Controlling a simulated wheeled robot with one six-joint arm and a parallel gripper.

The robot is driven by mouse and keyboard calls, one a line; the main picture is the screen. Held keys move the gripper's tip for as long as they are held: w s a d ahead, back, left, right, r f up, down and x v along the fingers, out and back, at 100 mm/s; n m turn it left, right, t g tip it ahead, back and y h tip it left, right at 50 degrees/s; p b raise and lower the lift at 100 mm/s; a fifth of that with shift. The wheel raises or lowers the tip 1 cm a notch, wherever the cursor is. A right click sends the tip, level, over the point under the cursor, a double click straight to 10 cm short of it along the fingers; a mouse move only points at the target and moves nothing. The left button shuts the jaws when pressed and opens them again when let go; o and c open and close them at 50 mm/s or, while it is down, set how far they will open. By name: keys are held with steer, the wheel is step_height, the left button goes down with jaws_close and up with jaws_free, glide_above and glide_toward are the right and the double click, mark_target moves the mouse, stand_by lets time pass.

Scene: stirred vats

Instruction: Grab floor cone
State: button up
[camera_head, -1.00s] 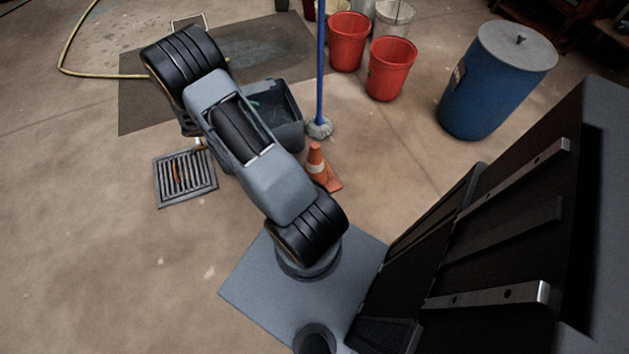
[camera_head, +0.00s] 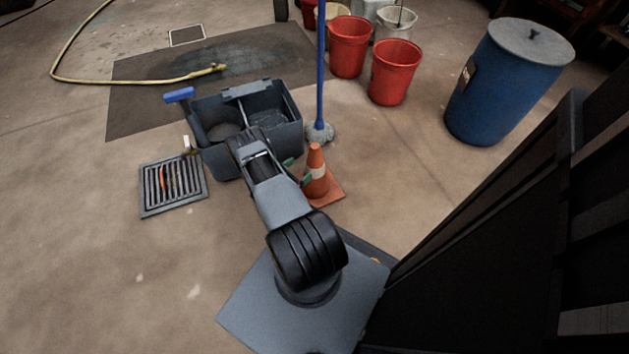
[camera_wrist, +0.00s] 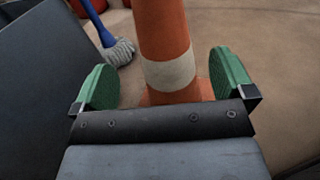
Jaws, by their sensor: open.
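An orange floor cone (camera_head: 316,177) with a white band stands upright on the concrete, on a square orange base, just beyond my arm in the head view. In the wrist view the cone (camera_wrist: 162,28) rises beyond and between the two green finger pads. My gripper (camera_wrist: 163,82) is open, with one pad on each side of the cone. In the head view one green pad shows beside the cone's left side and most of the gripper is hidden by my arm.
A grey mop bucket (camera_head: 282,134) stands left of the cone, close to my arm. A blue-handled mop (camera_head: 320,70) stands just behind the cone. A floor drain grate (camera_head: 172,186) lies left. Red buckets (camera_head: 394,72) and a blue drum (camera_head: 505,85) stand farther back. Floor right of the cone is clear.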

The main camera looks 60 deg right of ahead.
mark_target(309, 163)
steer(key=x, duration=0.3)
steer(key=shift+s+d+b, duration=0.1)
steer(key=shift+d+b, duration=0.2)
steer(key=shift+d, duration=0.05)
steer(key=b+x, duration=0.2)
steer(key=x, duration=0.2)
steer(key=shift+s+d+f, duration=0.1)
steer(key=shift+d, duration=0.1)
steer(key=shift+s+d, duration=0.1)
steer(key=shift+d, duration=0.3)
steer(key=shift+c, duration=0.3)
steer(key=c, duration=1.4)
